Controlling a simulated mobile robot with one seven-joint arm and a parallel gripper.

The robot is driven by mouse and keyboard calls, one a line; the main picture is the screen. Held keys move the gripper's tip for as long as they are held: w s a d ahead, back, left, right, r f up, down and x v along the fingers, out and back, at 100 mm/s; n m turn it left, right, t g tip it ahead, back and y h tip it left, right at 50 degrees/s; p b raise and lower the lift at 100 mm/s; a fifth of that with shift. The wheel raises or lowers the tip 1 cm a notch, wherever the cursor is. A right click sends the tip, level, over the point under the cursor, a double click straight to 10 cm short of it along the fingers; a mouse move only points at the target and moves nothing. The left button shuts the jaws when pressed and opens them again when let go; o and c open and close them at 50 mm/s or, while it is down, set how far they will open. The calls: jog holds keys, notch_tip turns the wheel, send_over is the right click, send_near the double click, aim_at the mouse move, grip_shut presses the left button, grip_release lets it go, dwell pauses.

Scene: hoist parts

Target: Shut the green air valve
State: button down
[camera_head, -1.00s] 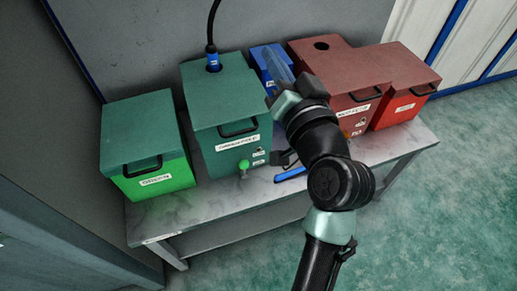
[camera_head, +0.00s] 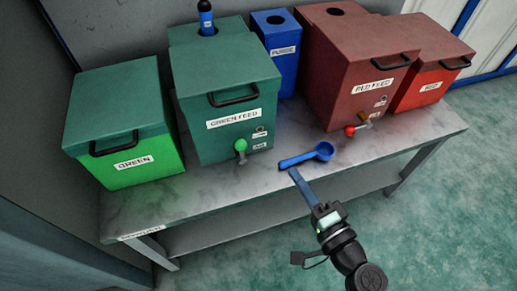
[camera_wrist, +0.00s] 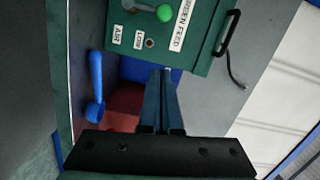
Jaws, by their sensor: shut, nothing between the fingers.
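The green air valve (camera_head: 240,146) has a round green knob and sits low on the front of the dark green box marked GREEN FEED (camera_head: 225,95). In the wrist view the valve's green knob (camera_wrist: 164,13) shows at the top on a grey lever, near labels reading AIR and LOW. My gripper (camera_head: 293,172) is shut and empty, over the table's front edge, right of the valve and apart from it. In the wrist view my gripper's fingers (camera_wrist: 166,72) lie together, pointing toward the box's lower edge.
A green box (camera_head: 125,120) stands left. A blue box (camera_head: 280,50), a dark red feed box (camera_head: 350,65) with a red valve (camera_head: 357,127) and a red box (camera_head: 430,85) stand right.

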aim_at(241, 151)
jog(key=w+a+b, duration=0.1)
jog(key=w+a, duration=0.7)
jog(key=shift+w+f, duration=0.15)
jog(key=shift+f, duration=0.25)
jog(key=shift+a, duration=0.1)
jog(key=shift+b, duration=0.3)
